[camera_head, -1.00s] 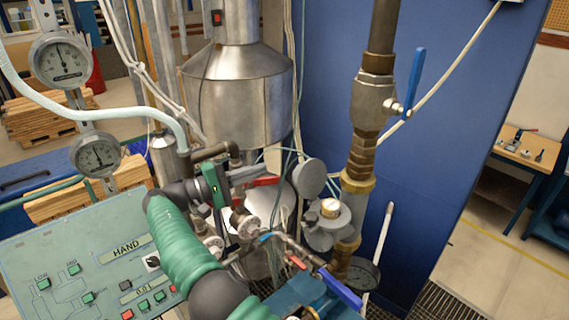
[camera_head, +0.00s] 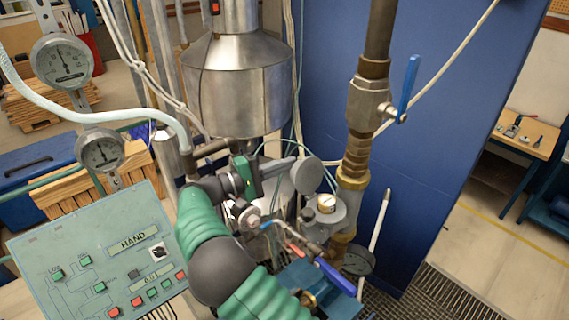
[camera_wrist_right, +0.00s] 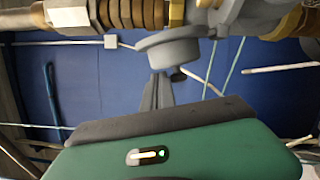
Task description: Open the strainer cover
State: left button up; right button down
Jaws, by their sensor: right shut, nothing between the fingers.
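The strainer cover, a round grey disc (camera_head: 307,176), stands tilted up on edge at the left of the grey meter body (camera_head: 343,214), whose pale round face (camera_head: 326,203) is uncovered. My right gripper (camera_head: 289,163) is shut and empty, with its fingertips at the left side of the disc. In the right wrist view the shut fingers (camera_wrist_right: 158,82) point at the grey cover (camera_wrist_right: 170,48), very close to it. I cannot tell whether they touch. My left gripper is not in view.
A brass pipe (camera_head: 357,155) with a blue-handled valve (camera_head: 408,88) rises behind the meter. A steel tank (camera_head: 238,88) stands behind my arm. A control panel (camera_head: 100,255) is at lower left. Thin tubes and a blue lever (camera_head: 338,284) lie close below.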

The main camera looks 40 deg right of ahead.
jog(key=m+b, duration=0.1)
jog(key=b, duration=0.1)
jog(key=s+m+b, duration=0.1)
jog(key=m+b, duration=0.1)
jog(key=d+r+m+y+b, duration=0.1)
jog(key=b, duration=0.2)
jog(key=shift+s+d+r+m, duration=0.1)
jog(key=shift+s+m, duration=0.15)
jog(key=shift+m, duration=0.15)
jog(key=w+a+b, duration=0.2)
jog(key=w+a, duration=0.1)
jog(key=a, duration=1.4)
jog(key=shift+r, duration=0.35)
jog(key=shift+d+f, duration=0.1)
